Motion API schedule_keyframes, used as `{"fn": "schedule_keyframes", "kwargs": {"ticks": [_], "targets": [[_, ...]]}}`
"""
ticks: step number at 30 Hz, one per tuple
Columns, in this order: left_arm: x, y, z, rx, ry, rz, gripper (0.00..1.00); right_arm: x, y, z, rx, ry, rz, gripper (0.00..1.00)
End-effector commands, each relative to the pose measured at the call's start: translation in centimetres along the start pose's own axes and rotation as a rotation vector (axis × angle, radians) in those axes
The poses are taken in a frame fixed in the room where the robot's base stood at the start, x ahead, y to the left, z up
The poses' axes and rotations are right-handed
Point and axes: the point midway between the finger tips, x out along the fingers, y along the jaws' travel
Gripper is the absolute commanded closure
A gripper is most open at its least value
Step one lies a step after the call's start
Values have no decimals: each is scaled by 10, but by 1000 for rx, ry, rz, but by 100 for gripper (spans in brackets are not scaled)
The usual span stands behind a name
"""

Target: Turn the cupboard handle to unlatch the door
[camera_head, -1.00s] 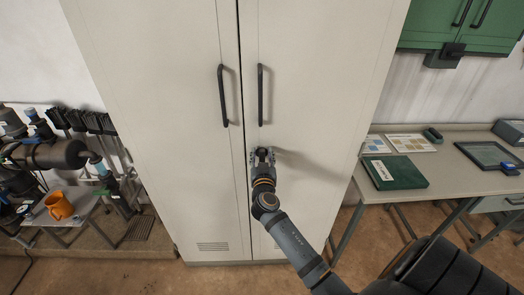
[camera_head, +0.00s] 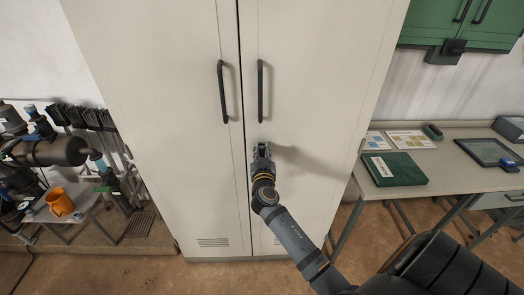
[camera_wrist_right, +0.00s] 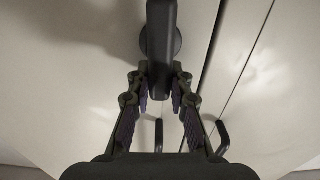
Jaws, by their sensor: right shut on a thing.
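The tall cream cupboard (camera_head: 200,180) stands in the middle of the head view, both doors closed flush. A small dark lever handle (camera_wrist_right: 161,70) on a round base hangs straight down in the right wrist view. My right gripper (camera_head: 263,150) is at the right door, just right of the seam, and mostly hides the lever in the head view. In the wrist view its two fingers (camera_wrist_right: 160,95) are on either side of the lever's end, shut on it. My left gripper is not in view.
Two long dark pull handles (camera_head: 222,92) (camera_head: 261,92) stand higher on the doors. A bench (camera_head: 440,160) with a green box (camera_head: 395,169) is at the right.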

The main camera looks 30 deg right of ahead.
Motion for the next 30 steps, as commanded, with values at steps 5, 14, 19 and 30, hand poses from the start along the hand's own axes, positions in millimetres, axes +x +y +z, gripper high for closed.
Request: {"fn": "schedule_keyframes", "kwargs": {"ticks": [5,14,19,30], "targets": [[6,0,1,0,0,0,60,0,-3,2,-76,0,-1,100],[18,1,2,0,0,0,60,0,-10,4,-328,1,0,100],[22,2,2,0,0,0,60,0,-14,5,-489,0,-1,100],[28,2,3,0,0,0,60,0,-22,10,-842,-1,-1,100]]}}
